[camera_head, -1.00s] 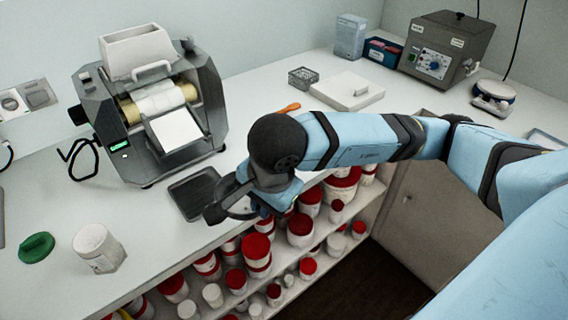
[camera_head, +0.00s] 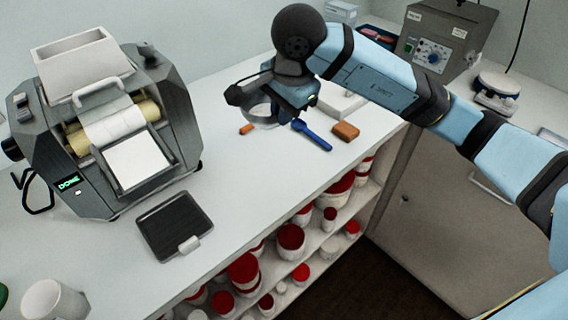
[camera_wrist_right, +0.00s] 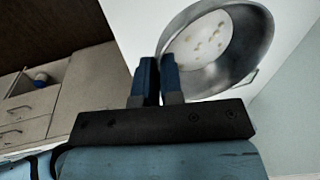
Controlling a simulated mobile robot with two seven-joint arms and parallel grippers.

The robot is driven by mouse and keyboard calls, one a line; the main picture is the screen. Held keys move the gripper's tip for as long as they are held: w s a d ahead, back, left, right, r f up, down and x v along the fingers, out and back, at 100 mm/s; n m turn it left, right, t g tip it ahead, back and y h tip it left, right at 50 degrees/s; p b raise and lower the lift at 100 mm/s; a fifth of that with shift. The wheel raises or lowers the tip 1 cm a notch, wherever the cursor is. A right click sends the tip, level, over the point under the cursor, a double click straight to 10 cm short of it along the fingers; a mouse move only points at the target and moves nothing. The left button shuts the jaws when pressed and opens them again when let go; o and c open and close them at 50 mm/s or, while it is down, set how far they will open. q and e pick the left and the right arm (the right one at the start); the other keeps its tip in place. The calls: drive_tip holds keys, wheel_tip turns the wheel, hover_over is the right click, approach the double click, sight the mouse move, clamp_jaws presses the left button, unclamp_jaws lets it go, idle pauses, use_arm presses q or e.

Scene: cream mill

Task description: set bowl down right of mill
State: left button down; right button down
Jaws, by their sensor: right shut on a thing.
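The mill (camera_head: 105,120) is a grey machine with pale rollers and a white chute, at the left of the head view. Its small display is lit green. The metal bowl (camera_head: 261,117) is to the right of the mill, over the counter, partly hidden by my right gripper. My right gripper (camera_head: 276,99) is shut on the bowl's rim. In the right wrist view the blue fingers (camera_wrist_right: 158,82) pinch the rim of the bowl (camera_wrist_right: 255,45), which shows a pale inside with specks. I cannot tell whether the bowl touches the counter. My left gripper is out of view.
A blue spatula (camera_head: 312,135), a brown block (camera_head: 345,132) and an orange item (camera_head: 246,129) lie near the bowl. A dark tray (camera_head: 173,224) lies before the mill. The counter (camera_head: 265,185) is clear between the tray and the bowl. Jars fill the shelf below.

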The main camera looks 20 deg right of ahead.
drive_tip(key=x, duration=0.4)
drive_tip(key=s+x, duration=0.1)
drive_tip(key=x, duration=0.3)
drive_tip(key=s+x, duration=0.1)
drive_tip(key=x, duration=0.3)
drive_tip(key=shift+s+d+f, duration=0.25)
drive_tip(key=shift+d, duration=0.05)
drive_tip(key=x, duration=0.3)
drive_tip(key=shift+s+d+f, duration=0.1)
drive_tip(key=shift+s+f, duration=0.05)
drive_tip(key=shift+s, duration=0.15)
drive_tip(key=shift+f, duration=0.2)
drive_tip(key=c, duration=1.3)
unclamp_jaws()
drive_tip(key=shift+r, duration=0.1)
drive_tip(key=shift+o, duration=0.2)
